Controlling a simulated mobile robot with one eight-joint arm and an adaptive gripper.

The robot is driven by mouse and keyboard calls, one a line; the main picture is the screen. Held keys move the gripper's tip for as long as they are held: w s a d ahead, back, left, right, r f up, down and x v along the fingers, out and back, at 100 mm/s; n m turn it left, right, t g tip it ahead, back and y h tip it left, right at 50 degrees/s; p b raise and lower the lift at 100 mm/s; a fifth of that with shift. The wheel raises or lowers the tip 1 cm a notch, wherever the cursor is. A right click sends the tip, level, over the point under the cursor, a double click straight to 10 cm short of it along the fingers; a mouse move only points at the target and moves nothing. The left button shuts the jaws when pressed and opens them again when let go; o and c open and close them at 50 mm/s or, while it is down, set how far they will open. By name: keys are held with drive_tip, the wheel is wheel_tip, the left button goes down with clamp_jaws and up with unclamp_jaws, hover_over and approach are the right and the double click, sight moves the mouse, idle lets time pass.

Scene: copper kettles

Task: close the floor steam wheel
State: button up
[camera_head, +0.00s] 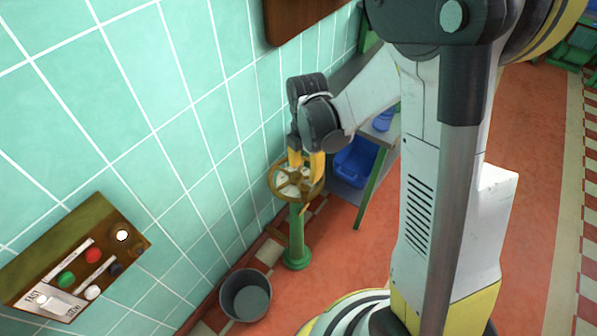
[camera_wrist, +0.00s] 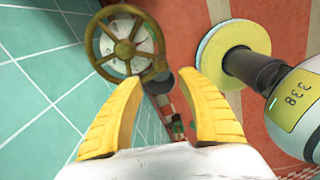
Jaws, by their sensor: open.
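The steam wheel (camera_head: 284,181) is a brass-coloured handwheel with spokes over a pale dial, on top of a green floor pedestal (camera_head: 297,240) beside the tiled wall. In the wrist view the wheel (camera_wrist: 128,49) is at the upper left, its whole rim visible beyond the fingertips. My gripper (camera_head: 305,168) has two yellow fingers pointing down at the wheel in the head view. In the wrist view my gripper (camera_wrist: 163,82) is open with nothing between its fingers. I cannot tell whether a fingertip touches the rim.
A grey bucket (camera_head: 245,296) stands on the floor near the pedestal. A control panel (camera_head: 75,258) with coloured buttons is on the wall at left. A green-legged table (camera_head: 372,185) with a blue bin (camera_head: 355,161) stands behind. Red floor (camera_head: 535,130) at right is clear.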

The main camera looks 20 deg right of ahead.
sight(305, 187)
wheel_tip(305, 187, down, 10)
drive_tip(key=b, duration=0.4)
drive_tip(key=shift+s+f+b, duration=0.1)
drive_tip(key=shift+s+b, duration=0.05)
drive_tip(key=shift+b, duration=0.15)
clamp_jaws()
